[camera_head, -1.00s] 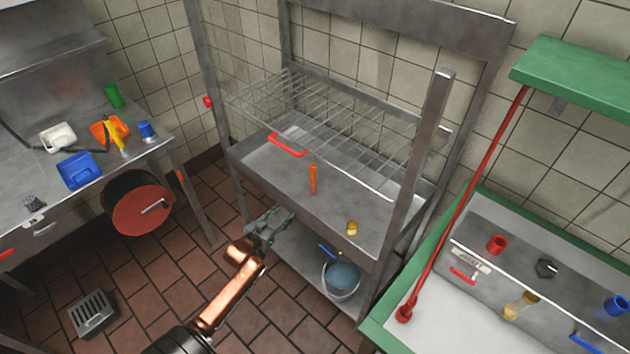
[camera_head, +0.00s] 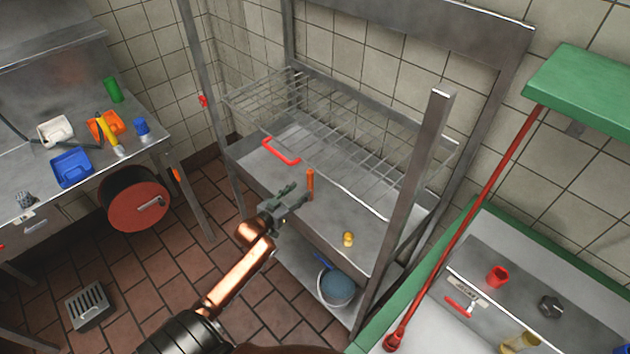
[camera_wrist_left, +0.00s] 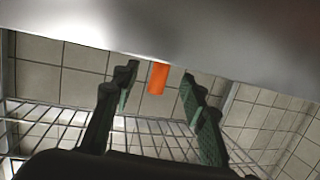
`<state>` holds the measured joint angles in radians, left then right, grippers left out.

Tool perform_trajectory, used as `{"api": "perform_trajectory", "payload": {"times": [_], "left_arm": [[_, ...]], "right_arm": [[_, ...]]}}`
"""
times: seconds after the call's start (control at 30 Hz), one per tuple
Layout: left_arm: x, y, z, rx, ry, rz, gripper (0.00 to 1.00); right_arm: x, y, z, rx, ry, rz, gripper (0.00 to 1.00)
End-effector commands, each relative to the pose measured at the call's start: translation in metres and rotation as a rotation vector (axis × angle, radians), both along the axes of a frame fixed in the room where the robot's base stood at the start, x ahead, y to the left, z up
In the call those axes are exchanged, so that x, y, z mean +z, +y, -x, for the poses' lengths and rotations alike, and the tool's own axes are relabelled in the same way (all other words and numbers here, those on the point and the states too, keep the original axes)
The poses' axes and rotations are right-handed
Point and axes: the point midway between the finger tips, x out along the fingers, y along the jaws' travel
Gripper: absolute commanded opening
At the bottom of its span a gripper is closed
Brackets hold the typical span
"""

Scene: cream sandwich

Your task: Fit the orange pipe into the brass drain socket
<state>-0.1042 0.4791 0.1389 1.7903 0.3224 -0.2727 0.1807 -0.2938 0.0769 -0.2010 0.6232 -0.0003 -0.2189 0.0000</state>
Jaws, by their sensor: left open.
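The orange pipe (camera_head: 310,179) stands upright on the steel shelf (camera_head: 262,172) of the rack. The brass drain socket (camera_head: 348,239) sits on the same shelf, to the right and nearer its front edge. My left gripper (camera_head: 297,194) is open and empty at the shelf's front edge, pointing at the pipe. In the left wrist view the pipe (camera_wrist_left: 157,78) appears upside down, between the two open fingers (camera_wrist_left: 158,90) in the picture; whether it is between their tips in depth, I cannot tell. The socket does not show in that view. My right gripper is not in view.
A wire rack (camera_head: 345,150) stands behind the pipe, with a red handle (camera_head: 281,151) to its left. A steel post (camera_head: 412,200) rises right of the socket. A bucket (camera_head: 337,288) stands on the lower shelf. The shelf between pipe and socket is clear.

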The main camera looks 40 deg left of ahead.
Motion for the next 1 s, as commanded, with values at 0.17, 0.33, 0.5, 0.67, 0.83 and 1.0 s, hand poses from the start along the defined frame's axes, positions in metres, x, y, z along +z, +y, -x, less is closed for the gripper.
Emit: {"api": "perform_trajectory", "payload": {"times": [0.17,0.33,0.5,0.67,0.83,1.0], "left_arm": [[-0.002,0.004,-0.007,0.004,-0.001,0.000,0.40],[-0.005,0.012,-0.020,0.015,0.000,0.001,0.40],[-0.006,0.019,-0.040,0.017,-0.001,-0.002,0.40],[-0.010,0.021,-0.061,0.015,0.000,0.000,0.40],[-0.010,0.021,-0.069,0.014,0.001,-0.001,0.40],[-0.009,0.020,-0.070,0.012,0.000,0.000,0.39]], "right_arm": [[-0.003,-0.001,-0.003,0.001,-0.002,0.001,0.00],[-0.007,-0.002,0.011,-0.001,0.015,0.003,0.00],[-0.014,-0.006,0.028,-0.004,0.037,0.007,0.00],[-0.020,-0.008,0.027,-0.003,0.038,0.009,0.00],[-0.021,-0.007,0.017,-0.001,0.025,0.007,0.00],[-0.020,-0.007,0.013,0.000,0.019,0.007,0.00]]}}
